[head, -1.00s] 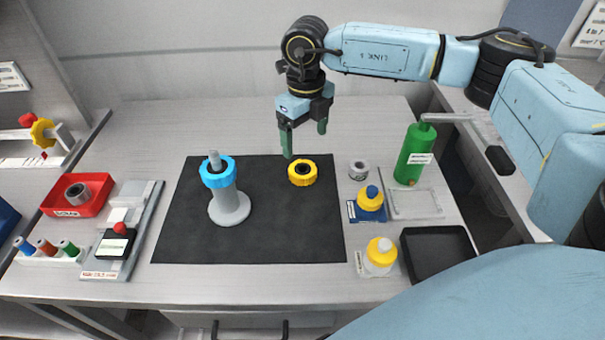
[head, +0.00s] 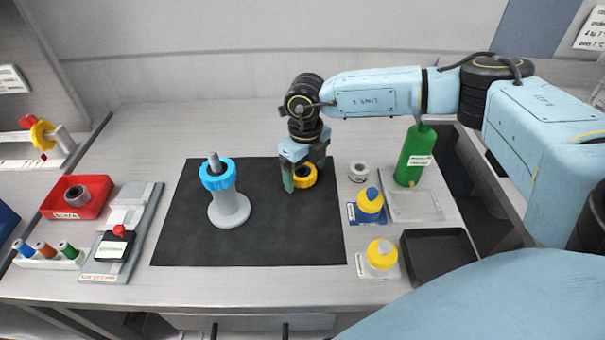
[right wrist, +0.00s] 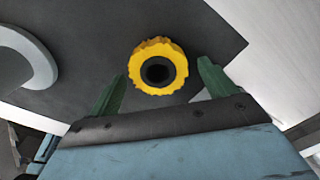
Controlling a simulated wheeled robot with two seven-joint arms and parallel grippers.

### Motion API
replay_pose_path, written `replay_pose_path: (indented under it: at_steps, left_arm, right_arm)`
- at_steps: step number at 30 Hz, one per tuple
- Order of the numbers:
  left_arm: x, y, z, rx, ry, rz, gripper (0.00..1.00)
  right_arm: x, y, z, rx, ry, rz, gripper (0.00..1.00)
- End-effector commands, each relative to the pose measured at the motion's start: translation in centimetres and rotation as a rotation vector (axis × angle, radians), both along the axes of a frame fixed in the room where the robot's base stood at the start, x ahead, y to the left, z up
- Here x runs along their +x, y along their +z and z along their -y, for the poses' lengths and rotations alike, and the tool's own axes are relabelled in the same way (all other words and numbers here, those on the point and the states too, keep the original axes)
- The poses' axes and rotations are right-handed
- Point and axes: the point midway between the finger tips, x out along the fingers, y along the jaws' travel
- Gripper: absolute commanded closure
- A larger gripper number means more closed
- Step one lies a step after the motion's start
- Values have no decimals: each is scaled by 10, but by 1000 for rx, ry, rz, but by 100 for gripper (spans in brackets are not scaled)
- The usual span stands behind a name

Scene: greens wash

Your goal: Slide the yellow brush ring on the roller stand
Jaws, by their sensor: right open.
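The yellow brush ring (head: 305,177) lies flat on the black mat, partly hidden by my right gripper in the head view. It has a toothed yellow rim and a dark centre, and shows whole in the right wrist view (right wrist: 158,67). My right gripper (head: 297,183) points down over it, open, with its green fingers on either side (right wrist: 160,80); I cannot tell whether they touch it. The roller stand (head: 229,207) is a grey upright post on a round base, left of the ring on the mat. A blue ring (head: 217,174) sits near its top. My left gripper is not in view.
The black mat (head: 265,235) is clear in front. A red bin (head: 92,206) and a label device (head: 113,246) stand at the left.

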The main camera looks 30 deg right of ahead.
Motion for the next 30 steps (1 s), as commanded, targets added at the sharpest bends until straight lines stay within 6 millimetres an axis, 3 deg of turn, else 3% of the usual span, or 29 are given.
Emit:
replay_pose_path:
  at_steps: [1,12,20,30]
  left_arm:
    - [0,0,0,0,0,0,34]
    - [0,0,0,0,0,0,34]
    - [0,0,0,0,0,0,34]
    - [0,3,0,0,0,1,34]
  right_arm:
    - [0,0,0,0,0,0,19]
    - [0,1,0,0,0,0,65]
    - [0,5,0,0,0,2,65]
    - [1,67,0,1,0,5,65]
